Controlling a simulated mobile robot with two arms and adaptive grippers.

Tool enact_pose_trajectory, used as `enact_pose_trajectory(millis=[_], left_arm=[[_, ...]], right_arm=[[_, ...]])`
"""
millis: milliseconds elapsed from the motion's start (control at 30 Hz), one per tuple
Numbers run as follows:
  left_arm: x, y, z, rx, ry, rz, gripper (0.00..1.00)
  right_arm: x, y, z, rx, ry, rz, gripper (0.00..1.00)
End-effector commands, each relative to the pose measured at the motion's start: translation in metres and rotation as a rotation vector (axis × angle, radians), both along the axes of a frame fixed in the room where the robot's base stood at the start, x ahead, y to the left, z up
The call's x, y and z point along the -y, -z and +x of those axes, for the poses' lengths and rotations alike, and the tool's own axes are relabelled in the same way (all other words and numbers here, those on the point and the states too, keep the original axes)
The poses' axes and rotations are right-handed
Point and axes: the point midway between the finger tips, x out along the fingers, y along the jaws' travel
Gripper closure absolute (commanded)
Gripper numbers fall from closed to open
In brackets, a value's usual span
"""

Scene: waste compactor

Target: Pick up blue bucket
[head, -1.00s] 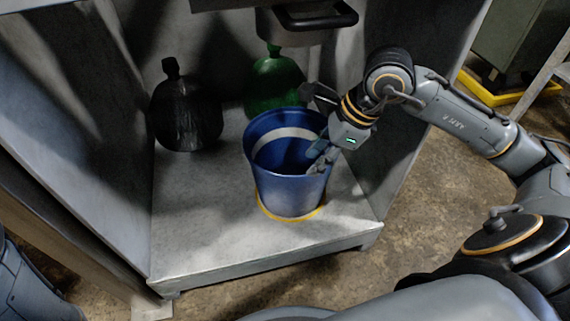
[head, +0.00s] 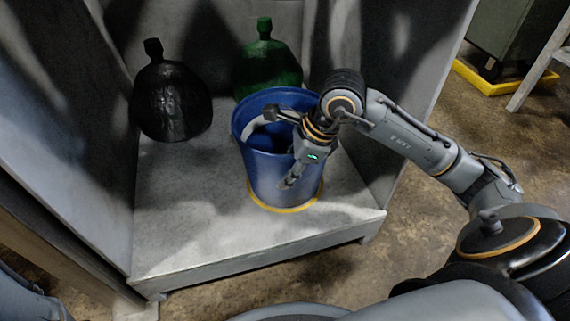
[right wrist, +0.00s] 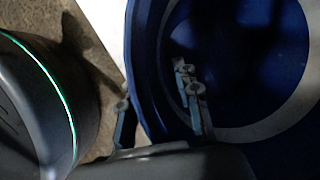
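The blue bucket (head: 265,182) stands upright on the compactor floor, with a yellow ring at its base and a pale band inside. My right gripper (head: 292,172) is at the bucket's right rim in the head view. In the right wrist view the gripper (right wrist: 158,112) is open, with its fingers apart on either side of the bucket wall (right wrist: 143,55). One finger is outside and the other is inside. I cannot tell whether either touches the wall. My left gripper is not in view.
A black bag (head: 171,103) and a green bag (head: 268,68) stand behind the bucket. Compactor side walls (head: 392,85) rise at left and right. The metal floor (head: 185,225) is clear in front and to the left of the bucket.

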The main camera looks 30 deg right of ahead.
Motion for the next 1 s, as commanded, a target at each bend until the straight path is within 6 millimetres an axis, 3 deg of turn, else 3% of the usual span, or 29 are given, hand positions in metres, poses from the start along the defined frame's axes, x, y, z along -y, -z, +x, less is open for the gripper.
enact_pose_trajectory(millis=[233, 400, 1000], left_arm=[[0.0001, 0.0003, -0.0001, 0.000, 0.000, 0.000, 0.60], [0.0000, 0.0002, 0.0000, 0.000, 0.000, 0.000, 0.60], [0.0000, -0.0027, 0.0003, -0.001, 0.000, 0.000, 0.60]], right_arm=[[-0.0004, 0.0004, 0.0006, 0.001, 0.000, 0.000, 0.68], [-0.0003, 0.0004, 0.0005, 0.001, 0.000, 0.000, 1.00], [-0.0002, -0.0040, 0.0010, 0.003, 0.000, -0.001, 1.00]])
